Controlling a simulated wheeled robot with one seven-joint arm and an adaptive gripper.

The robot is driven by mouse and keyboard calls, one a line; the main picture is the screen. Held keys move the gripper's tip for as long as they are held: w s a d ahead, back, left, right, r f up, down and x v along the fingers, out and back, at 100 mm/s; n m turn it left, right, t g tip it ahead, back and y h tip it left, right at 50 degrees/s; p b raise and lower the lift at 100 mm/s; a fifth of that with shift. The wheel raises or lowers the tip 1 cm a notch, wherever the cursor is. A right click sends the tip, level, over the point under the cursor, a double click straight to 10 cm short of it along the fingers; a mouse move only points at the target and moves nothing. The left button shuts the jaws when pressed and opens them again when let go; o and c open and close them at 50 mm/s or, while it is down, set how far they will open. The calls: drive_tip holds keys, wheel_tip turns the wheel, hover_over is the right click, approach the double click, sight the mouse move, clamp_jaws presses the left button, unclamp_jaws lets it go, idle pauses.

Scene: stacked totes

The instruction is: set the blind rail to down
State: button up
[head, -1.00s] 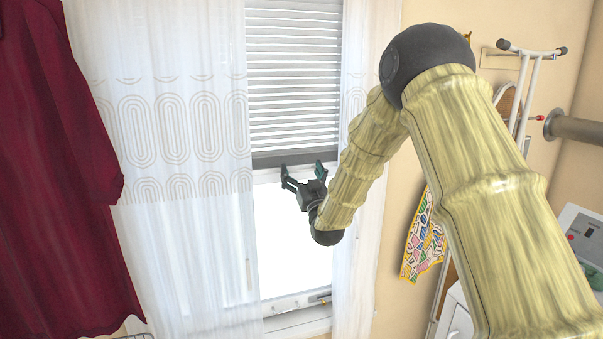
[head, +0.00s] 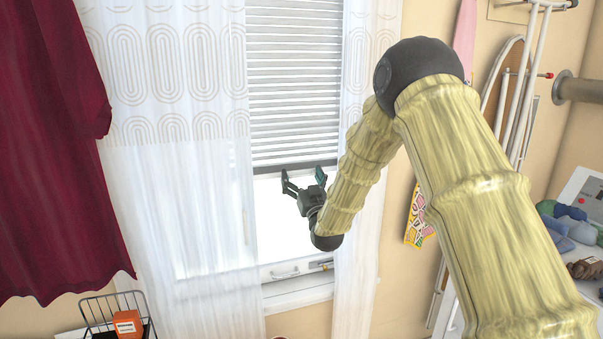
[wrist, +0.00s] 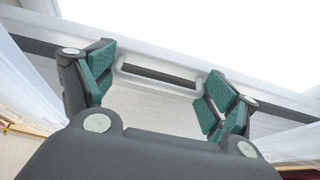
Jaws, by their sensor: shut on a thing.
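The blind rail (head: 275,169) is the grey bar along the bottom of the slatted blind (head: 293,90). It hangs partway down the window, with bright glass between it and the sill. My gripper (head: 303,176) is at the rail's lower edge, fingers spread wide. In the wrist view, a pale bar-shaped handle (wrist: 160,80) spans between the green finger pads of my gripper (wrist: 158,88). The jaws are shut on this handle from its two ends. My arm hides part of the window's right side.
White curtains (head: 185,180) hang on both sides of the window. A dark red garment (head: 60,150) hangs at the left. A wire basket (head: 100,312) with an orange box stands lower left. The window sill (head: 298,292) lies below, with a window handle (head: 285,274) above it.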

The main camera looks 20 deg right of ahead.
wheel_tip(320, 180, down, 34)
drive_tip(key=b, duration=1.8)
drive_tip(key=shift+d+r, duration=0.25)
drive_tip(key=shift+d, duration=0.05)
drive_tip(key=o, duration=1)
drive_tip(key=shift+o, duration=1.1)
drive_tip(key=shift+d+f, duration=0.1)
drive_tip(key=shift+a, duration=0.25)
drive_tip(key=v, duration=1.2)
drive_tip(key=shift+d, duration=0.15)
